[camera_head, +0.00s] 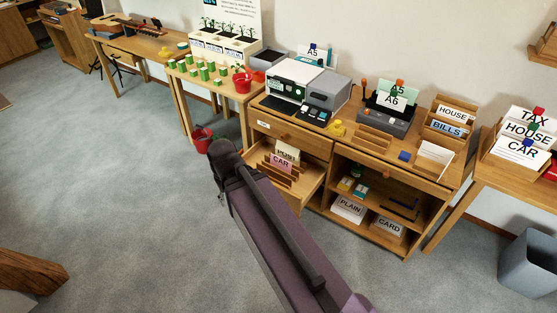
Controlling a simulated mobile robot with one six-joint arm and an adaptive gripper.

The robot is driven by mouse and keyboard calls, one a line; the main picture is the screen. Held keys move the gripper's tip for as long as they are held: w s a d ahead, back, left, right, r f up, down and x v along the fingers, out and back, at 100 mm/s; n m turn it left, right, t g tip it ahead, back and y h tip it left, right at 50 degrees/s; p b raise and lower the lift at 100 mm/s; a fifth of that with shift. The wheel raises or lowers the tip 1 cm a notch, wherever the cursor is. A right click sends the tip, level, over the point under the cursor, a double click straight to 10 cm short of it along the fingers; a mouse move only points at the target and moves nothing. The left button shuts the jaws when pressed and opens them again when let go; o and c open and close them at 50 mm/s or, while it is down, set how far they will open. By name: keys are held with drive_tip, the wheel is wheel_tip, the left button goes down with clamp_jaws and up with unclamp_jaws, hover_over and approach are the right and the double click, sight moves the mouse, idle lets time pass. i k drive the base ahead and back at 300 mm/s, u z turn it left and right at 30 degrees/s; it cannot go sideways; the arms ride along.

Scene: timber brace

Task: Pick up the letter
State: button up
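No single item is clearly marked as the letter. A plain white paper or envelope (435,158) stands tilted in a small wooden holder on the right part of the wooden cabinet's top. Labelled cards stand in the open drawer, one pink and reading CAR (281,163). More labelled cards, HOUSE (453,113) and BILLS (447,128), stand in a wooden rack behind the white paper. My arm crosses the lower middle of the view, in front of the drawer. I cannot make out my gripper's fingers.
The pulled-out drawer (312,183) juts from the cabinet beside my arm. A printer (308,84) and an empty slotted wooden rack (374,138) stand on top. A grey bin (528,262) stands at right. Carpet at left is mostly clear, apart from a red bucket (202,139).

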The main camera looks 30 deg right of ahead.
sight(285, 166)
drive_tip(key=z, duration=0.4)
drive_tip(key=i, duration=0.95)
drive_tip(key=z, duration=0.55)
